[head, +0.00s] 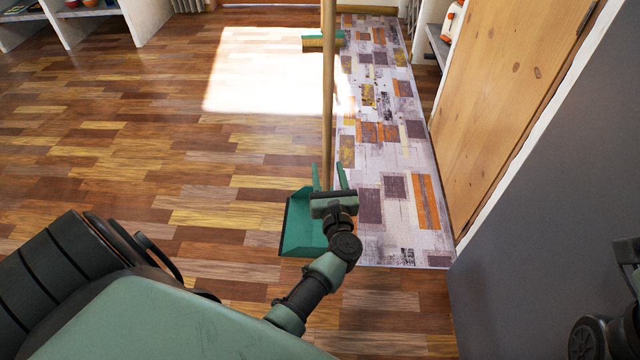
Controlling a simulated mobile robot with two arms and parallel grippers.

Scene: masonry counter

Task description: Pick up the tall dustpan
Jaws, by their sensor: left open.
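The tall dustpan has a teal pan (299,228) on the floor and a long pale wooden handle (328,90) that rises upright to the top edge of the head view. My left gripper (329,176) is open, just above the pan. Its two teal fingers show on either side of the lower handle; I cannot tell whether the handle lies between them in depth. My gripper and wrist hide the right part of the pan. At the lower right edge only dark parts of my right arm show, and its gripper is out of view.
A green broom head (323,40) with tan bristles is farther back by the patterned rug (385,200). A wooden door (505,100) and a grey panel (560,200) close off the right. White shelves (75,22) stand at the far left. The wooden floor on the left is clear.

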